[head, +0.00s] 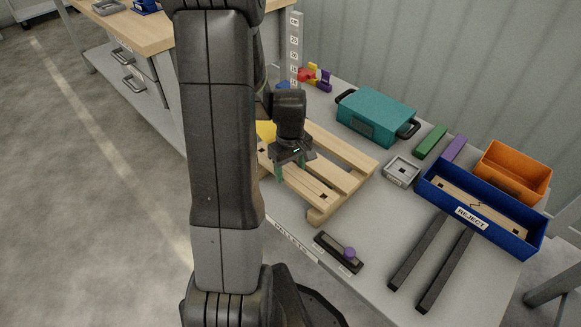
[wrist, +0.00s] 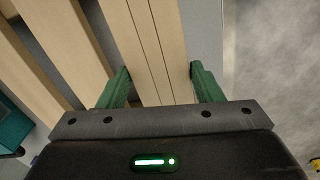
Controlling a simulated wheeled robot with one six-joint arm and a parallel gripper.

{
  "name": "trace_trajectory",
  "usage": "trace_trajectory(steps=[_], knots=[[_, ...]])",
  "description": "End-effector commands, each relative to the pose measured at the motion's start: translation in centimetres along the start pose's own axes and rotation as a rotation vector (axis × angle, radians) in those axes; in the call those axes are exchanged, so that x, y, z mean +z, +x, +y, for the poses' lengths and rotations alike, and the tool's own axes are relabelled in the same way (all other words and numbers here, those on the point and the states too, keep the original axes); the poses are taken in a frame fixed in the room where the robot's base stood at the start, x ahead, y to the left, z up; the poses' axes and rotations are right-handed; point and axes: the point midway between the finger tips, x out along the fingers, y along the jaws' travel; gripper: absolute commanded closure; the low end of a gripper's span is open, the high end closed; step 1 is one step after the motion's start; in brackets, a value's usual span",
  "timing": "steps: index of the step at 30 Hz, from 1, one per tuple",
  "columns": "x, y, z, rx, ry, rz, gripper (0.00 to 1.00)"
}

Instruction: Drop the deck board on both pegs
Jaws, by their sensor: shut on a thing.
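The pale wooden deck board (head: 309,187) lies along the near side of the wooden pallet (head: 358,172). A dark square mark shows near its right end. My gripper (head: 294,165) is above the pallet's near side, its green fingers pointing down, shut on the board across its width. In the wrist view, the fingers (wrist: 161,82) stand on both sides of the pale board (wrist: 152,45). I cannot tell whether the board rests on the pallet or hangs just above it. No pegs can be made out.
A blue REJECT bin (head: 433,196) holds another board. A teal case (head: 376,115), grey tray (head: 401,171) and orange bin (head: 514,171) stand to the right.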

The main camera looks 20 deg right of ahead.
Motion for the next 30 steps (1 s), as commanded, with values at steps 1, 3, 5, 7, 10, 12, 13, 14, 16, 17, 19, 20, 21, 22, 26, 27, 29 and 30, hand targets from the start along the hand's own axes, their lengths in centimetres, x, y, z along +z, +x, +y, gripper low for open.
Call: trace_trajectory(steps=[1, 3, 5, 7, 10, 12, 13, 14, 16, 17, 19, 20, 21, 22, 26, 27, 29, 30], knots=[[0.0, 0.0, 0.0, 0.0, 0.0, 0.0, 0.68], [0.0, 0.0, 0.0, 0.0, 0.0, 0.0, 0.68], [0.0, 0.0, 0.0, 0.0, 0.0, 0.0, 0.68], [0.0, 0.1, 0.0, 0.0, 0.0, 0.0, 0.68], [0.0, 0.3, 0.0, 0.0, 0.0, 0.0, 0.68], [0.0, 0.5, 0.0, 0.0, 0.0, 0.0, 0.68], [0.0, 0.6, 0.0, 0.0, 0.0, 0.0, 0.68], [0.0, 0.6, 0.0, 0.0, 0.0, 0.0, 0.68], [0.0, 0.8, 0.0, 0.0, 0.0, 0.0, 0.68], [0.0, 0.9, 0.0, 0.0, 0.0, 0.0, 0.68], [0.0, 1.1, 0.0, 0.0, 0.0, 0.0, 0.68], [0.0, 1.1, 0.0, 0.0, 0.0, 0.0, 0.68], [0.0, 1.2, 0.0, 0.0, 0.0, 0.0, 0.68], [0.0, 1.3, 0.0, 0.0, 0.0, 0.0, 0.68], [0.0, 1.6, 0.0, 0.0, 0.0, 0.0, 0.68], [0.0, 1.7, 0.0, 0.0, 0.0, 0.0, 0.68], [0.0, 1.9, 0.0, 0.0, 0.0, 0.0, 0.68], [0.0, 2.0, 0.0, 0.0, 0.0, 0.0, 0.68]])
